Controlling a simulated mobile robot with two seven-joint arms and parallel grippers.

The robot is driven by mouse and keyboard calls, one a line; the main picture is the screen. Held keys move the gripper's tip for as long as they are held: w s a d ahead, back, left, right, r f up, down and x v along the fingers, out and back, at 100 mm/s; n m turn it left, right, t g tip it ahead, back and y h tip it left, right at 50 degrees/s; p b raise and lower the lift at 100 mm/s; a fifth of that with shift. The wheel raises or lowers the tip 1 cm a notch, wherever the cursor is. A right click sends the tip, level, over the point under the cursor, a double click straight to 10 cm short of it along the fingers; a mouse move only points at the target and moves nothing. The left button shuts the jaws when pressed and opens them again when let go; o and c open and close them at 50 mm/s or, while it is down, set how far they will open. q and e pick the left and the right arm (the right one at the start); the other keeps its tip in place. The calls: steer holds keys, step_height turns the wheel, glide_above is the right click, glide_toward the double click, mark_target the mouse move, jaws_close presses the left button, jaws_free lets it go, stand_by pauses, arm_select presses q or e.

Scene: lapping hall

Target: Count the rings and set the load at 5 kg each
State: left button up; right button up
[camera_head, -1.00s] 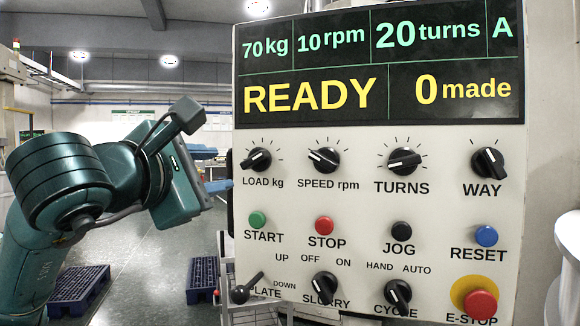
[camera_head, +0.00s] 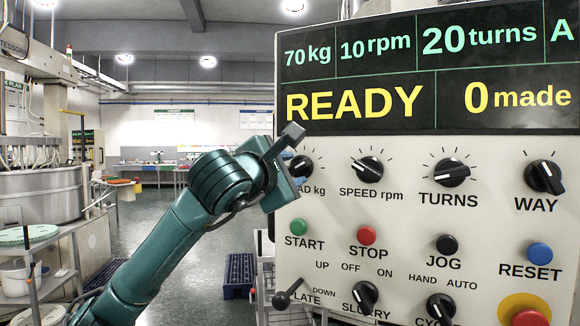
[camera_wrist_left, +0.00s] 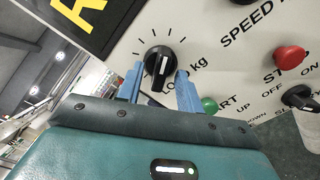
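The grey control panel (camera_head: 400,215) fills the right of the head view. Its display (camera_head: 430,70) reads 70 kg, 10 rpm, 20 turns, READY, 0 made. The black LOAD kg knob (camera_head: 302,166) is partly covered by my left gripper (camera_head: 300,181). In the left wrist view the LOAD knob (camera_wrist_left: 159,60) has a white pointer line. The two blue fingers of my left gripper (camera_wrist_left: 161,84) are apart, one on each side of the knob's lower part; I cannot tell whether they touch it. My right gripper is not in view. I see no rings I can count.
SPEED (camera_head: 368,169), TURNS (camera_head: 452,172) and WAY (camera_head: 544,177) knobs sit right of LOAD. The START button (camera_head: 299,227) and red E-STOP (camera_head: 530,319) are below. A round machine (camera_head: 45,195) and a cart with a pale green disc (camera_head: 28,235) stand left.

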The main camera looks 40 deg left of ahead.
arm_select(q)
jaws_close()
stand_by(0.4)
